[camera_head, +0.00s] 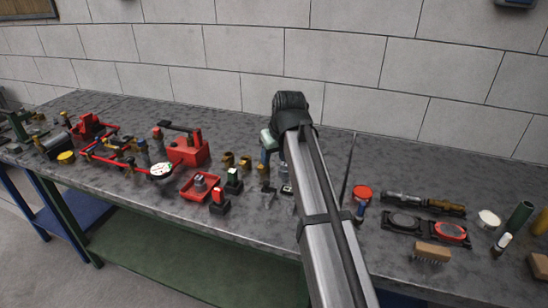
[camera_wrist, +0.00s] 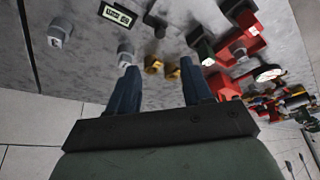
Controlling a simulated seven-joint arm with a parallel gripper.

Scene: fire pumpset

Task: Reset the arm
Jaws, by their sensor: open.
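My gripper shows in the wrist view (camera_wrist: 160,82), its two blue fingers spread apart with nothing held between them. In the head view the gripper (camera_head: 267,153) is above the middle of the bench, mostly hidden behind my forearm. Small brass fittings (camera_wrist: 153,66) lie on the bench beyond the fingertips; they also show in the head view (camera_head: 228,159), left of the gripper. A small grey part (camera_wrist: 126,54) lies near the left fingertip in the wrist view. I cannot tell the exact height of the fingers above the bench.
The grey bench (camera_head: 340,140) stands against a block wall (camera_head: 350,60). Left are the red pump assembly (camera_head: 188,150), a white gauge (camera_head: 160,170) and a red tray (camera_head: 200,187). The bench's back strip is mostly clear.

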